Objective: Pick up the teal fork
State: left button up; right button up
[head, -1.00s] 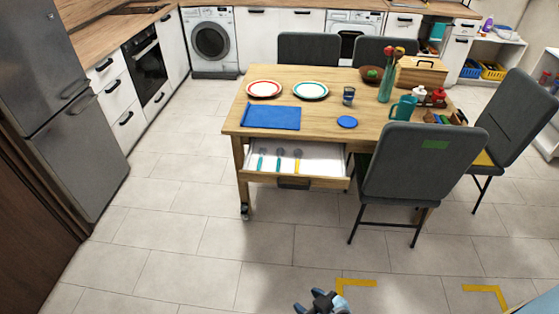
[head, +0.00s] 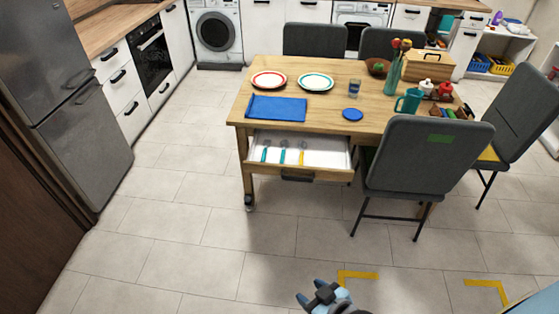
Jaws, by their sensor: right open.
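The open drawer (head: 328,157) of the wooden table holds two teal-handled utensils, a left one (head: 265,152) and a right one (head: 282,153), and a yellow-handled utensil (head: 302,153). They lie side by side with grey heads pointing to the back. They are too small to tell which teal one is the fork. My right gripper (head: 313,291) is at the bottom edge of the head view, open and empty, in front of the drawer and well apart from it. My left gripper is not in view.
The wooden table (head: 336,84) bears plates, a blue cloth (head: 276,109), a teal mug (head: 409,101) and a vase (head: 393,74). A grey chair (head: 424,155) stands just right of the drawer. The tiled floor before the drawer is clear.

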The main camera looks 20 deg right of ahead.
aim_at(264, 150)
jog(key=i+l+u, duration=0.25)
jog(key=l+u, duration=0.25)
jog(key=l, duration=0.55)
jog(key=l+u, duration=0.5)
jog(key=l, duration=0.6)
